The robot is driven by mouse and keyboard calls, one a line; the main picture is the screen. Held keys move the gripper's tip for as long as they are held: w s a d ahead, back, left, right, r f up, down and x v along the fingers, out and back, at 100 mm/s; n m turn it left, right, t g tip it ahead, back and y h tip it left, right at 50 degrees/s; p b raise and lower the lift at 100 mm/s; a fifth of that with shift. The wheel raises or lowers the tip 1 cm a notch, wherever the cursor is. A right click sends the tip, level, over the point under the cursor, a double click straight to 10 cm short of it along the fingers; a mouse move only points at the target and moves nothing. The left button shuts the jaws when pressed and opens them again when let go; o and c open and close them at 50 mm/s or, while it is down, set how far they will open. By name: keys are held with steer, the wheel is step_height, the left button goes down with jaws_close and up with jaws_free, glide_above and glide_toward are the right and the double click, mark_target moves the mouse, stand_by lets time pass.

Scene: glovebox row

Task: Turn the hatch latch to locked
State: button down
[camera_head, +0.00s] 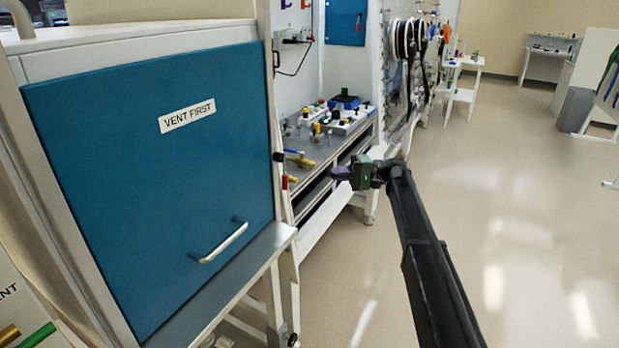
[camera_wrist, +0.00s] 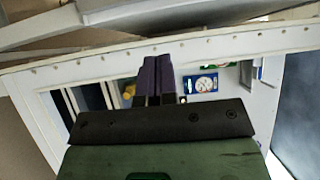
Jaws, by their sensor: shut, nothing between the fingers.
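A blue hatch door (camera_head: 150,170) with a metal handle (camera_head: 222,243) and a "VENT FIRST" label (camera_head: 187,115) fills the left of the head view and looks closed. A smaller blue door (camera_head: 346,22) is farther back. I cannot make out for certain which part is the hatch latch. My gripper (camera_head: 341,173) is in mid-air right of the big blue door, in front of the open bench bay. In the wrist view its purple fingers (camera_wrist: 156,78) are together and empty, pointing toward a white panel.
A bench (camera_head: 330,150) holds several small fittings and yellow-handled parts. In the wrist view a round dial (camera_wrist: 205,84) and a yellow part (camera_wrist: 129,90) lie beyond the fingers. The floor (camera_head: 520,220) on the right is clear. A white trolley (camera_head: 461,80) stands farther back.

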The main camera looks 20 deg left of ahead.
mark_target(285, 175)
steer(key=s+x, duration=0.1)
steer(key=x, duration=0.7)
steer(key=s+d+x, duration=0.1)
steer(key=x, duration=0.3)
steer(key=shift+s+a, duration=0.15)
steer(key=shift+s, duration=0.35)
